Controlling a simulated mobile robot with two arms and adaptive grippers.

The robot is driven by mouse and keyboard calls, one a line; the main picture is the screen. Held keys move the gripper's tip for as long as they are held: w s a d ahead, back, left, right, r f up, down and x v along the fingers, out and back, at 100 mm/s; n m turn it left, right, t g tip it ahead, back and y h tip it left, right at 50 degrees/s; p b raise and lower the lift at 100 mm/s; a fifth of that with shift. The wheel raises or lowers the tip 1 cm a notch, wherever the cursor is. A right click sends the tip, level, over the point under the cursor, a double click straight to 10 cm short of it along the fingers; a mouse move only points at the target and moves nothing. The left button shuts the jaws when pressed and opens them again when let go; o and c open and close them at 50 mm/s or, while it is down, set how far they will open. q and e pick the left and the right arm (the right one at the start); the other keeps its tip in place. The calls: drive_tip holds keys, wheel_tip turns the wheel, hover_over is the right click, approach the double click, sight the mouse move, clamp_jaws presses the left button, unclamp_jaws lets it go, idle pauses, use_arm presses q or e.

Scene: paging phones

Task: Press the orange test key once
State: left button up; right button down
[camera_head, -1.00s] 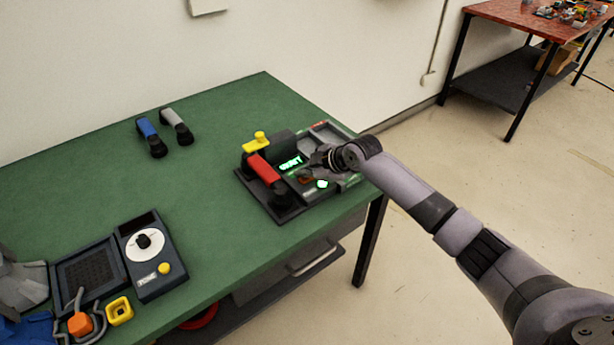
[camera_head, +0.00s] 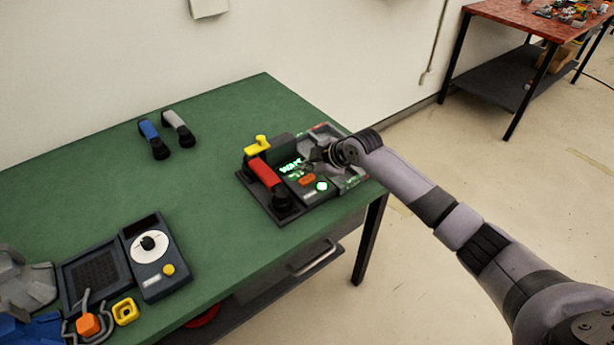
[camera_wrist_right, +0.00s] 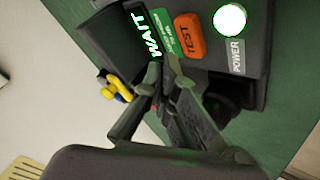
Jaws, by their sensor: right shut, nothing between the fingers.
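The orange test key (camera_head: 307,180), marked TEST, sits on the dark paging phone unit (camera_head: 316,196) at the right end of the green table. It also shows in the right wrist view (camera_wrist_right: 189,36), uncovered. Beside it are a lit round power button (camera_head: 321,186) and a green-lit display (camera_wrist_right: 148,34) reading WAIT. My right gripper (camera_head: 314,157) is shut and empty, over the far part of the unit. In the right wrist view its fingertips (camera_wrist_right: 160,78) are apart from the key in the picture; their height above the unit is unclear. My left gripper is not in view.
A red handset (camera_head: 264,172) and a yellow part (camera_head: 257,146) are on the unit's left side. Blue (camera_head: 152,138) and grey (camera_head: 178,128) handsets lie farther left. A dial box (camera_head: 155,256) stands at the front left. The table's middle is clear.

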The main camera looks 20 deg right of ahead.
sight(306, 181)
drive_tip(key=shift+r+p, duration=1.3)
drive_tip(key=shift+r, duration=0.65)
drive_tip(key=shift+f, duration=0.1)
